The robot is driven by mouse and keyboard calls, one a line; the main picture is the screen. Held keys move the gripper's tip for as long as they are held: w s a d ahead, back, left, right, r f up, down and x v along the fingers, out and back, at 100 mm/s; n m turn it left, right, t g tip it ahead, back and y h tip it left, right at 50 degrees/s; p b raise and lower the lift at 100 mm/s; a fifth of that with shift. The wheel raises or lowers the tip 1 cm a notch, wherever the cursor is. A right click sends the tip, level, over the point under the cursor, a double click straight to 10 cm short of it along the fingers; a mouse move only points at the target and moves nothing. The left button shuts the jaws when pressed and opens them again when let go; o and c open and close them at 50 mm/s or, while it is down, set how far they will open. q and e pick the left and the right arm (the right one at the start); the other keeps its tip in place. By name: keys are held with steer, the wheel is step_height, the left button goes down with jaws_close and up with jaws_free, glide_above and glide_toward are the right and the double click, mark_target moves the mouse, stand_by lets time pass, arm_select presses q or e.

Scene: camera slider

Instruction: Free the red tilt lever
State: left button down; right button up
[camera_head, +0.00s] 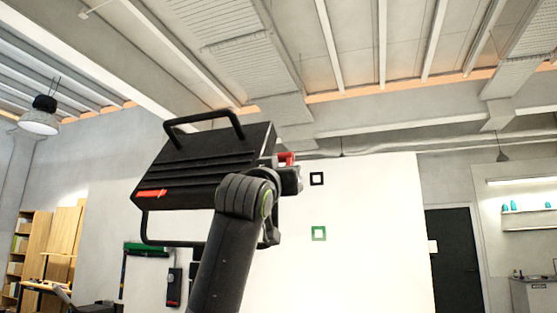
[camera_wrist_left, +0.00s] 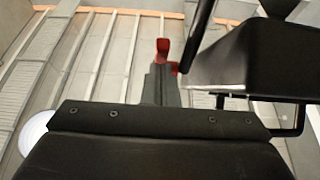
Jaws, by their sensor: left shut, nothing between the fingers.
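The red tilt lever (camera_head: 287,158) shows at the right side of a black lamp head (camera_head: 205,165). In the left wrist view the red lever (camera_wrist_left: 163,47) stands just beyond the tips of my left gripper (camera_wrist_left: 162,74). That gripper's fingers are shut and empty. They overlap the lever's lower part in the picture; I cannot tell if they touch it. The lamp head fills the right of the wrist view (camera_wrist_left: 270,60). In the head view my arm's dark rounded joint covers the lamp's lower right, and the fingers cannot be made out. My right gripper is not in view.
A black handle (camera_head: 205,120) tops the lamp, and a thin black yoke (camera_head: 146,228) bends around below it. The white wall panel (camera_head: 370,225) behind carries square markers. Shelves (camera_head: 40,245) stand at far left, a dark door (camera_head: 456,260) at right. Space left of the fingers looks open.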

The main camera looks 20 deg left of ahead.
arm_select(q)
steer(key=shift+w+f+t+b, duration=0.15)
steer(key=shift+w+f+t, duration=0.4)
steer(key=shift+t, duration=0.5)
steer(key=shift+w+f+t+b, duration=0.15)
steer(key=shift+w+f+t, duration=0.35)
steer(key=shift+t, duration=0.55)
steer(key=shift+w+r, duration=0.1)
steer(key=shift+w, duration=0.1)
